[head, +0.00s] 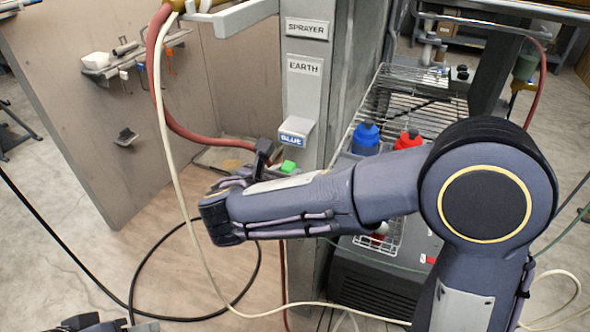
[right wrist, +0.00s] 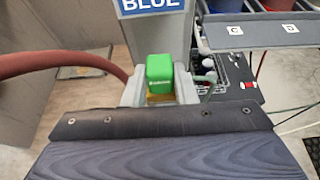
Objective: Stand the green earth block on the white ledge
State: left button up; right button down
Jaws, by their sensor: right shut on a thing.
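The green earth block (head: 288,167) shows just past my right forearm in the head view. In the right wrist view the block (right wrist: 160,72) stands upright between the two grey fingers of my right gripper (right wrist: 159,88), which is shut on it. Something yellow shows at its lower end. The white ledge (head: 298,127), with a blue label reading BLUE, juts from the grey post below the EARTH sign. The block is below the ledge in the head view, apart from it. My right arm hides much of the right gripper (head: 274,160). Dark parts of my left gripper (head: 100,324) show at the bottom left.
A red hose (head: 163,90) and a pale cable (head: 160,120) hang left of the post. A wire rack (head: 408,98) with a blue container (head: 366,138) and a red one (head: 407,139) stands to its right. A black cable loops on the floor.

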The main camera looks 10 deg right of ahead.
aim_at(295, 167)
jog(key=w+d, duration=0.1)
jog(key=w, duration=0.1)
jog(key=w+d, duration=0.1)
jog(key=w, duration=0.1)
jog(key=shift+d, duration=0.4)
jog(key=f, duration=0.2)
jog(key=shift+w+d+f, duration=0.1)
jog(key=shift+w+f, duration=0.15)
jog(key=shift+f, duration=0.5)
jog(key=shift+b, duration=0.3)
jog(key=shift+f, duration=0.15)
jog(key=c, duration=1.2)
grip_release()
jog(key=shift+o, duration=0.2)
